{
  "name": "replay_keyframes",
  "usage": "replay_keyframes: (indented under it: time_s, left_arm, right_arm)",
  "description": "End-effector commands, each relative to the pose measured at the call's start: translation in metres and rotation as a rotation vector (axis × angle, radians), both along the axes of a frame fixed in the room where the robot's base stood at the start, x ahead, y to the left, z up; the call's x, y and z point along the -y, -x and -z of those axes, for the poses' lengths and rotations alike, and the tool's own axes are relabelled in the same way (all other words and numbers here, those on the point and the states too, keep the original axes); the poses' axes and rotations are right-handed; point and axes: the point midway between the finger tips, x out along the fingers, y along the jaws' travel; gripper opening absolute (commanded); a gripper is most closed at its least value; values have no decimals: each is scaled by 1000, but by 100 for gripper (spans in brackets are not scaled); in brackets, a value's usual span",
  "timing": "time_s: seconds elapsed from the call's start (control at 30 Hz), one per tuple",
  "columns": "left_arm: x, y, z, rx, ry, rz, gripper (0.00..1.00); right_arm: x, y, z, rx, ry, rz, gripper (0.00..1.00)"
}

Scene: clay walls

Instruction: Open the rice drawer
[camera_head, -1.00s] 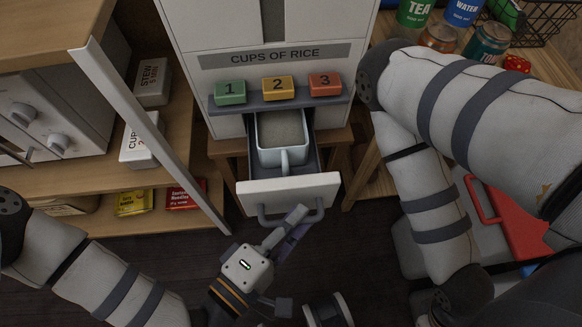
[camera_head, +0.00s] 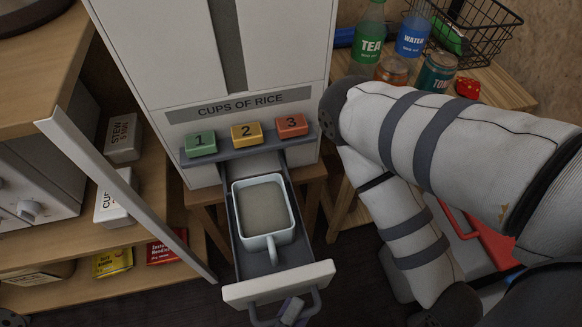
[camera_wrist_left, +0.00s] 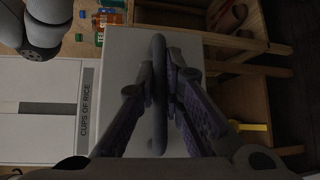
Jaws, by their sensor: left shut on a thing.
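The rice drawer (camera_head: 278,286) is pulled out from the white rice dispenser (camera_head: 213,50) in the head view. A pale cup (camera_head: 266,241) filled with rice sits inside it, with its handle toward the drawer front. My left gripper (camera_head: 291,311) is at the grey drawer handle (camera_head: 314,299) at the bottom edge of the head view, mostly cut off. In the left wrist view, its fingers (camera_wrist_left: 161,85) are closed around the handle bar, in front of the white drawer front (camera_wrist_left: 118,48). My right gripper is out of view; only my right arm shows.
Green, yellow and red buttons (camera_head: 247,136) sit on a ledge above the drawer. A thin open door panel (camera_head: 125,190) and shelves with boxes (camera_head: 122,138) stand at left. Bottles, cans and a wire basket (camera_head: 474,30) stand on the table at back right.

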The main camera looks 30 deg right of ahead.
Motion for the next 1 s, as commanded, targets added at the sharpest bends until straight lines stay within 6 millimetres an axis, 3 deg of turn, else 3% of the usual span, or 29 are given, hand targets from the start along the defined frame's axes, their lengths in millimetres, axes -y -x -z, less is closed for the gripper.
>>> replay_keyframes:
  time_s: [0.03,0.1,0.13,0.6,0.67,1.0]
  left_arm:
    - [0,-1,-2,0,7,-1,11]
    - [1,-1,-2,0,6,-1,27]
    - [1,-1,-1,1,5,-1,30]
    - [-3,1,0,0,0,0,30]
    - [-10,5,-1,-1,-2,1,30]
    - [-85,45,-13,-1,-1,-2,30]
  right_arm:
    - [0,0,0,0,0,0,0]
    - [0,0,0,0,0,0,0]
    - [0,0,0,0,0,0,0]
    - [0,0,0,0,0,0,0]
    - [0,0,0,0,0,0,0]
    - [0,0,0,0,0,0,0]
